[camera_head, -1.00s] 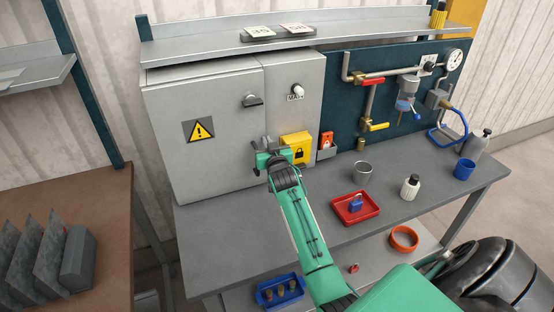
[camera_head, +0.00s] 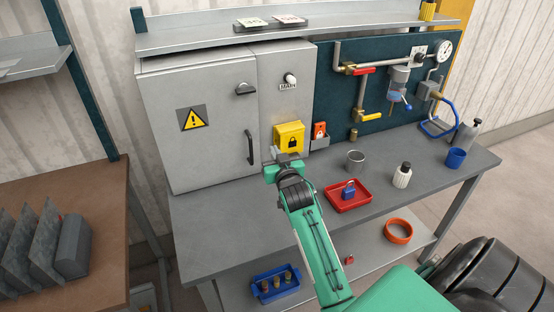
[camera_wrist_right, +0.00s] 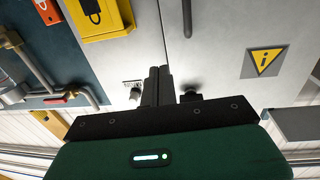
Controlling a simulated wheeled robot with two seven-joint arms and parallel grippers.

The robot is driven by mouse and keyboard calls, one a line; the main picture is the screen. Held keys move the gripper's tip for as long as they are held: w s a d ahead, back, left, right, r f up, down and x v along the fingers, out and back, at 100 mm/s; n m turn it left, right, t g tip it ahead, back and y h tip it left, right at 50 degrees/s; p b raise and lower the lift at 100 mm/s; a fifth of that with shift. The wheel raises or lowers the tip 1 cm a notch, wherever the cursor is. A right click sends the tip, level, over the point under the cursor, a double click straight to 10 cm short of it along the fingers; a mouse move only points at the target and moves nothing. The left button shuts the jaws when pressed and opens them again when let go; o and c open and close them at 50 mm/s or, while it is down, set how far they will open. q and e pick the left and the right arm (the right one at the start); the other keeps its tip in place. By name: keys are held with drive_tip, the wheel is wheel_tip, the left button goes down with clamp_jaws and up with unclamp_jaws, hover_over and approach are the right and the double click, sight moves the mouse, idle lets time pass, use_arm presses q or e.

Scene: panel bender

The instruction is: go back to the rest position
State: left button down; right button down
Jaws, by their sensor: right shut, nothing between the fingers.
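My right gripper (camera_head: 281,156) is shut and empty. In the head view it is in front of the grey cabinet, just below the yellow lock box (camera_head: 289,137) and right of the black door handle (camera_head: 250,148). In the right wrist view its closed fingers (camera_wrist_right: 156,86) point up at the cabinet front, apparently touching nothing. The yellow box also shows there (camera_wrist_right: 102,18) at the upper left. My left gripper is not in view.
The grey cabinet (camera_head: 205,115) stands on the workbench (camera_head: 215,215). A red tray (camera_head: 345,204) with a blue padlock (camera_head: 349,190), a metal cup (camera_head: 355,161) and a white bottle (camera_head: 402,175) stand right of my arm. A shelf (camera_head: 200,37) overhangs the cabinet.

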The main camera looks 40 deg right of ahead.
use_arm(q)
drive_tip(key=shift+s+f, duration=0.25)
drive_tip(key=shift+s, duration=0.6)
use_arm(e)
drive_tip(key=shift+s+f, duration=0.1)
drive_tip(key=shift+s, duration=0.4)
